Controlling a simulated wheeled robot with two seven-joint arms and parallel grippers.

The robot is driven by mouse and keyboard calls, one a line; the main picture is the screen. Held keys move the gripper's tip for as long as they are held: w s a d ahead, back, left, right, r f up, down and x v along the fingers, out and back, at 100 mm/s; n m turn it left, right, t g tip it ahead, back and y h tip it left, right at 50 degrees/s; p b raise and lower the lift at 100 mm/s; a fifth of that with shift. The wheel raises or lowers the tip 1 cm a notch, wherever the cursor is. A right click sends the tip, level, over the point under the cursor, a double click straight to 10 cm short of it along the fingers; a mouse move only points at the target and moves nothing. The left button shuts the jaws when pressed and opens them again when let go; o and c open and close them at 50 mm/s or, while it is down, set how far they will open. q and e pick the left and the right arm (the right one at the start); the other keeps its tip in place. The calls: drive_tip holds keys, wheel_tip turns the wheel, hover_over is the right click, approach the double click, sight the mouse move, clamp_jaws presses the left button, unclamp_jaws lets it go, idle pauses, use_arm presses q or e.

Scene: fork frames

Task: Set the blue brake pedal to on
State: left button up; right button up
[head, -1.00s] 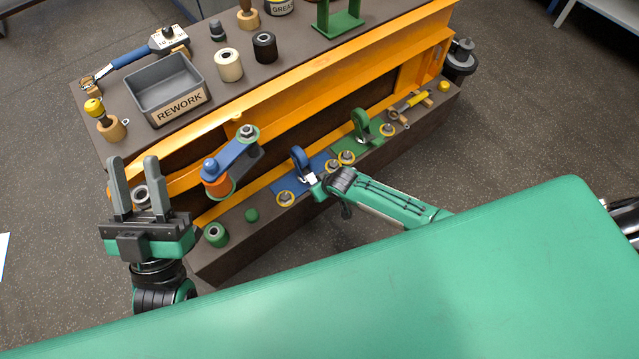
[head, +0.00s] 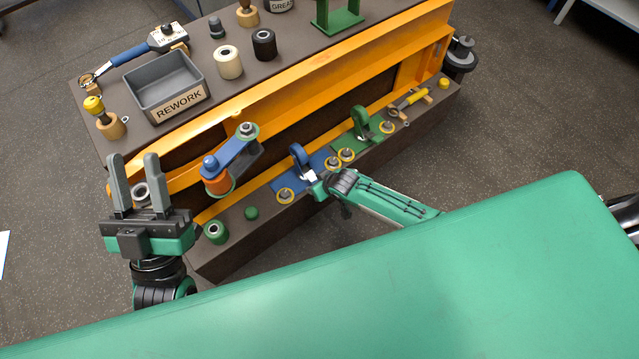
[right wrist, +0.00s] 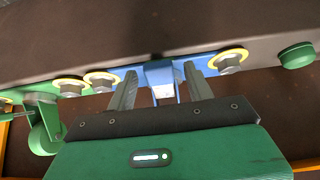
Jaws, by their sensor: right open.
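The blue brake pedal (head: 299,155) stands on a blue plate (head: 316,159) bolted to the brown lower ledge. Its lower part is partly hidden by my right gripper in the head view. In the right wrist view the blue pedal part (right wrist: 162,80) with a pale patch lies between the two fingers of my right gripper (right wrist: 160,88). The fingers are open, one on each side, with gaps to it; I cannot tell whether either touches. My left gripper (head: 135,186) is open and empty, fingers up, left of the ledge.
A green pedal (head: 362,122) on a green plate sits right of the blue one. Yellow-ringed bolts (head: 286,195) flank the plates. A blue crank with an orange knob (head: 218,184) is to the left. A grey REWORK bin (head: 150,80) stands on the upper bench.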

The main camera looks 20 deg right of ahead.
use_arm(q)
drive_tip(key=s+d+f+g+p, duration=0.1)
drive_tip(key=d+f+g+p, duration=0.1)
drive_tip(key=f+g, duration=0.5)
drive_tip(key=s+d+f+g+y+p, duration=0.1)
drive_tip(key=d+f+g+p, duration=0.1)
drive_tip(key=f+g, duration=0.5)
drive_tip(key=shift+s+d+f+m+y+p, duration=0.35)
drive_tip(key=shift+f+p, duration=0.45)
drive_tip(key=shift+f, duration=2.35)
use_arm(e)
drive_tip(key=v, duration=1.3)
drive_tip(key=shift+s+r, duration=0.2)
drive_tip(key=shift+r, duration=0.15)
drive_tip(key=shift+d, duration=0.15)
use_arm(q)
drive_tip(key=shift+w, duration=0.1)
